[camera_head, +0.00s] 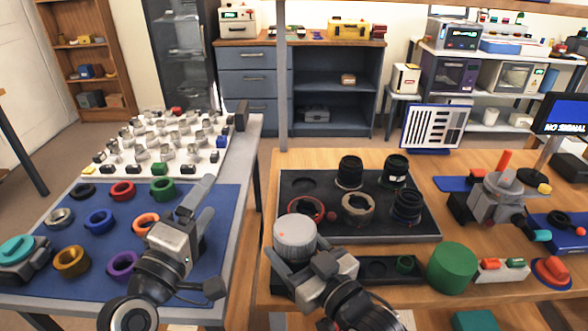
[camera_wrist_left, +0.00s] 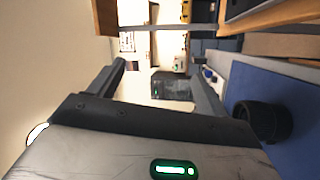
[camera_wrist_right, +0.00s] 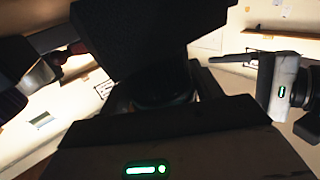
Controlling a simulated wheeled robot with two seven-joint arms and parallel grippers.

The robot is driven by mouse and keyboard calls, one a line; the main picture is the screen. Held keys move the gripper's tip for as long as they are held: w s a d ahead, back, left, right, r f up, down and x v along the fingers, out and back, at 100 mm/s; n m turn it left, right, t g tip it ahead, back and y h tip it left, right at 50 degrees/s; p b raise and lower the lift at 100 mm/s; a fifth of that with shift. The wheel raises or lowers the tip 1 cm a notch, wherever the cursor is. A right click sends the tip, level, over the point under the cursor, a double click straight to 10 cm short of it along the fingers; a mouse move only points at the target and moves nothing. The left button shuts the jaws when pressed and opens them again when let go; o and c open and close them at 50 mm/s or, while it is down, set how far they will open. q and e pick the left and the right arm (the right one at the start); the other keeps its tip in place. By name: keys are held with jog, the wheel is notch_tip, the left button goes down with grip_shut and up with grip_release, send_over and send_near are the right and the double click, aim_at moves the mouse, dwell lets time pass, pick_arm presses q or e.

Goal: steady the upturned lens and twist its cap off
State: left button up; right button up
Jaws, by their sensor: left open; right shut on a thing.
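My right gripper (camera_head: 298,256) is shut on a pale grey cylinder (camera_head: 294,234) with a flat round top and a small red mark, in front of the dark tray. In the right wrist view the held thing (camera_wrist_right: 162,88) is a dark silhouette between the fingers. I cannot tell lens from cap on it. My left gripper (camera_head: 205,200) is open and empty over the right part of the blue mat, well apart from the cylinder. It also shows at the right of the right wrist view (camera_wrist_right: 240,57).
The dark tray (camera_head: 432,228) holds several black lenses (camera_head: 350,172) and a red ring (camera_head: 292,213). A green cylinder (camera_head: 452,268) stands to its right. Coloured rings lie on the blue mat (camera_head: 75,290). A gap separates the two tables.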

pick_arm(q)
jog(key=d+r+m+g+h, duration=0.1)
jog(key=d+m+g+h, duration=0.1)
jog(key=d, duration=0.3)
jog(key=w+d+r+m+g+h, duration=0.1)
jog(key=d+m+g+h, duration=0.1)
jog(key=d, duration=0.3)
jog(key=w+d+r+m+g+h, duration=0.1)
jog(key=d+r+g+h, duration=0.1)
jog(key=d, duration=0.3)
jog(key=shift+w+r+m+h, duration=0.15)
jog(key=shift+m+h, duration=0.25)
jog(key=shift+h, duration=0.3)
jog(key=s+d+r+m+g+h, duration=0.1)
jog(key=s+d+m+g, duration=0.1)
jog(key=d+m+g, duration=0.35)
jog(key=m+g+y, duration=0.2)
jog(key=g+y, duration=0.5)
jog(key=y, duration=0.8)
send_near(294, 230)
notch_tip(294, 230, down, 10)
jog(key=shift+w+a+f, duration=0.15)
jog(key=shift+w, duration=0.05)
